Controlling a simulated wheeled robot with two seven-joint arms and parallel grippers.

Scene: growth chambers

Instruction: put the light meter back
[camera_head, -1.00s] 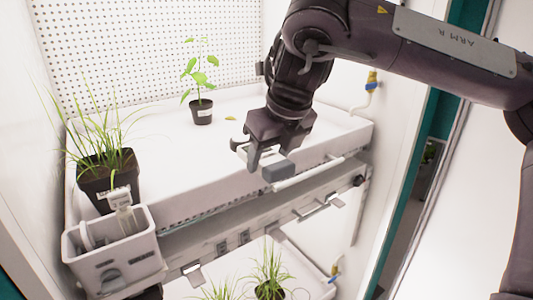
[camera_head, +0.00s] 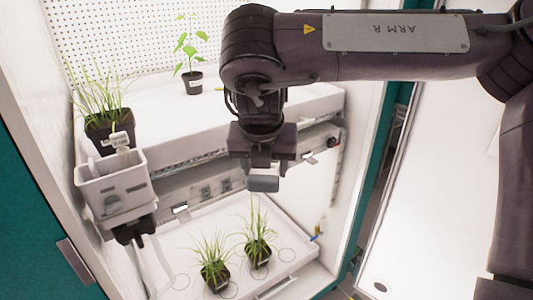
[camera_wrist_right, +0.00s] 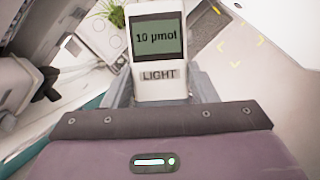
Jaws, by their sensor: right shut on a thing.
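The light meter (camera_head: 263,184) is between the fingers of my right gripper (camera_head: 262,165), held in the air in front of the upper shelf's edge. In the right wrist view, the light meter (camera_wrist_right: 158,50) shows a screen reading about "10 µmol" and a "LIGHT" label, with the gripper fingers (camera_wrist_right: 160,92) on both sides of its lower end. A white caddy (camera_head: 112,190) is at the left front of the upper shelf, well left of the gripper. A pale tool (camera_head: 120,141) stands up out of it; its inside is mostly hidden. My left gripper is not in view.
The upper shelf (camera_head: 225,115) bears a grass pot (camera_head: 110,130) and a leafy seedling pot (camera_head: 194,85). The lower tray (camera_head: 190,245) holds two grass pots (camera_head: 214,275). A dark object (camera_head: 135,232) hangs below the caddy. An open white door (camera_head: 440,180) is at right.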

